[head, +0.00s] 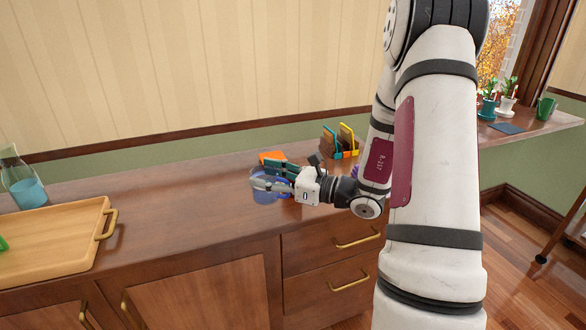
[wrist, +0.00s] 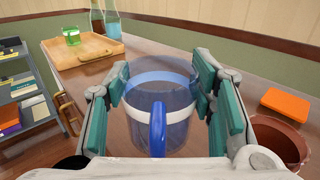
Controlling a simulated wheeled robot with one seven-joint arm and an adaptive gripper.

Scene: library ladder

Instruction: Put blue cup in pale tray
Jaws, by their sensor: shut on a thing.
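The blue cup (wrist: 158,95) is clear with a blue tint and a blue handle that faces the wrist camera. My gripper (wrist: 160,88) is shut on it, with one finger on each side. In the head view my gripper (head: 265,184) holds the blue cup (head: 265,197) over the counter, partly hidden by the fingers. I cannot tell whether its base touches the counter. The pale tray (head: 52,246), of light wood with brass handles, is at the left of the counter. It also shows at the far end in the wrist view (wrist: 85,50).
A green cup (wrist: 71,36) stands in the tray, and bottles (wrist: 104,20) stand behind it. An orange block (wrist: 286,104) and a brown pot (wrist: 282,140) are right of my gripper. An organizer (head: 341,141) stands farther back. The counter between cup and tray is clear.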

